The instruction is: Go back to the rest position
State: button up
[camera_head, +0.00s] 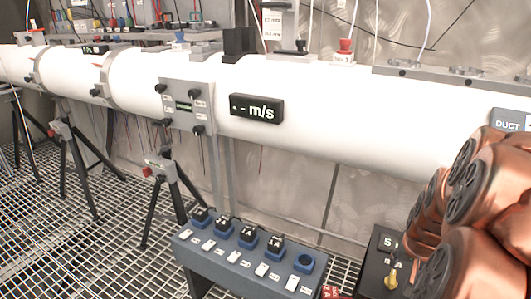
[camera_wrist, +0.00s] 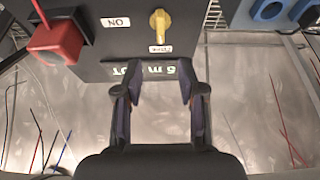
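My copper-coloured arm (camera_head: 465,215) is folded in at the right edge of the head view. Its gripper is not visible there. In the wrist view my gripper (camera_wrist: 159,82) is open, with its two dark fingers apart and nothing between them. I cannot tell whether the fingers touch the box. The same black box (camera_head: 372,276) shows partly in the head view, behind my arm.
A long white duct (camera_head: 320,100) crosses the head view, carrying a black m/s display (camera_head: 256,108). A grey-blue rack (camera_head: 230,262) with blue sockets stands left of the control box. Tripods (camera_head: 75,165) stand on the grating floor at left.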

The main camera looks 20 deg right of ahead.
jog(key=shift+a, duration=0.1)
jog(key=w+a+n+g+y, duration=0.1)
jog(key=w+a+n+y, duration=0.15)
jog(key=a, duration=0.65)
jog(key=w+a+n+g+y, duration=0.1)
jog(key=a+n, duration=0.2)
jog(key=a, duration=0.7)
jog(key=s+a+r+n+g, duration=0.3)
jog(key=s+a+n, duration=0.35)
jog(key=a, duration=0.65)
jog(key=s+r+m+p, duration=0.1)
jog(key=s+r+p, duration=0.2)
jog(key=r+p, duration=2)
jog(key=shift+r+m, duration=0.4)
jog(key=shift+r, duration=0.15)
